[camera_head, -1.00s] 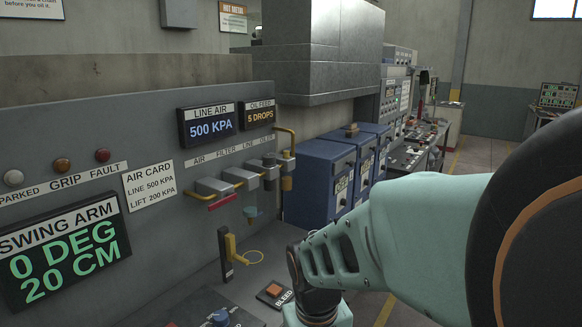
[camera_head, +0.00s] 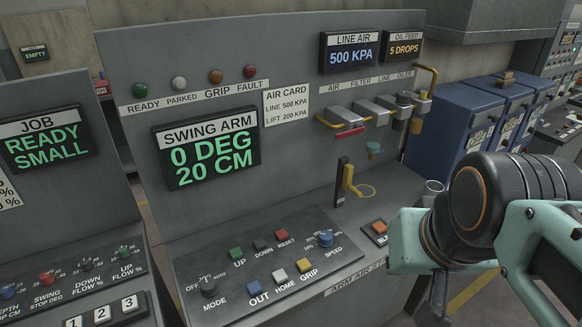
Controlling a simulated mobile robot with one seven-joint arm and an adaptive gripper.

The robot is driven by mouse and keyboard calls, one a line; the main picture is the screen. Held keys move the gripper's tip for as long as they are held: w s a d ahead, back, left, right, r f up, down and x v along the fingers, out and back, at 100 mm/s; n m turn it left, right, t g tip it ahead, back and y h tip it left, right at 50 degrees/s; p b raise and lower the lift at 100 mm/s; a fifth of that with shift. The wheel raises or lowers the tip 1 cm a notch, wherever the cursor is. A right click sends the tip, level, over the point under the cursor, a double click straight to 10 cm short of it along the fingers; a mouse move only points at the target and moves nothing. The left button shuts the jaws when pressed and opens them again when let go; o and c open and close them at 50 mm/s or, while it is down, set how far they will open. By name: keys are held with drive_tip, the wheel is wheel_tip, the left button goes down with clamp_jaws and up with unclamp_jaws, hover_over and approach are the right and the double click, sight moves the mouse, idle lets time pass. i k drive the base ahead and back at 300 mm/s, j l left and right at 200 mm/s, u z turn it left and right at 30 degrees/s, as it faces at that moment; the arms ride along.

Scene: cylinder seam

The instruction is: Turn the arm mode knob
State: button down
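The arm mode knob (camera_head: 208,287) is a black knob at the left end of the sloped arm control panel (camera_head: 232,308). It is labelled MODE, with OFF to its left and AUTO above it; I cannot tell exactly where its pointer stands. Green UP, black DOWN, red RESET, blue OUT, white HOME and yellow GRIP buttons and a blue SPEED knob (camera_head: 326,239) are to its right. My arm comes in from the right edge, well to the right of the knob. My gripper's fingers are not visible in this view.
The swing arm display (camera_head: 206,150) reads 0 DEG and 20 CM. Line air (camera_head: 352,53) reads 500 KPA. Another console with knobs (camera_head: 84,270) is at the left. Space above the panel is clear.

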sight(209, 289)
drive_tip(key=u, duration=1.45)
drive_tip(key=i+j+z, duration=0.1)
drive_tip(key=i, duration=0.1)
